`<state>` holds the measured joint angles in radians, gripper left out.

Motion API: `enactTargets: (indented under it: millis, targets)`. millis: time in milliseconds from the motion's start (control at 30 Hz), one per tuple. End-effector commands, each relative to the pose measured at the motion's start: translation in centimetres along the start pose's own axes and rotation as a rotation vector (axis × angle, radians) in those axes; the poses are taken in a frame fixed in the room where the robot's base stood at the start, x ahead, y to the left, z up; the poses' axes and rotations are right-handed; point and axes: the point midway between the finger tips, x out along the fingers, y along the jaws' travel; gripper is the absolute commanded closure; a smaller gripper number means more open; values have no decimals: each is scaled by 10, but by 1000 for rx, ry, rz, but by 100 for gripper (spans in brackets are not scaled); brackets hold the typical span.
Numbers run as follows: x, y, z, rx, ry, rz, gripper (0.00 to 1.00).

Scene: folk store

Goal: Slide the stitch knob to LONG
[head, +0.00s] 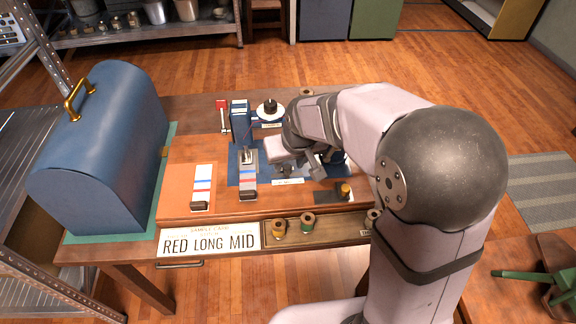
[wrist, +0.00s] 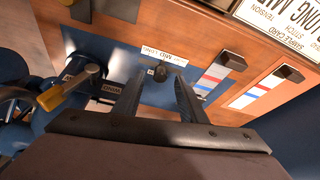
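The stitch knob appears to be the small dark knob (wrist: 160,73) in the wrist view. It stands beside a white label (wrist: 165,55) on which MID and LONG can be made out; part of the label's text is too small to read. My gripper (wrist: 158,82) is open, with one finger on each side of the knob and a gap visible on both sides. In the head view my gripper (head: 305,168) is low over the blue machine plate, and my arm hides the knob there. The label (head: 287,181) shows just in front of it.
A sample card (head: 208,241) reads RED LONG MID. Two striped strips with dark sliders, one on the plate (head: 248,182) and one on an orange panel (head: 202,184), lie left of my gripper. A lever with a yellow end (wrist: 50,98) is close by. A blue case (head: 100,150) stands at left.

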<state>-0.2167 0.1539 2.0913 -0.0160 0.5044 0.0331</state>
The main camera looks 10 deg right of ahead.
Motion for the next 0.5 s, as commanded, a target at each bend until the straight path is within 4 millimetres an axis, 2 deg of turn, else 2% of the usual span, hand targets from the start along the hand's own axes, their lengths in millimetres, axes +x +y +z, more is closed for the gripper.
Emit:
enactTargets:
  millis: [200,500]
  targets:
    - [21,0,0,0,0,0,62]
    - [25,0,0,0,1,0,62]
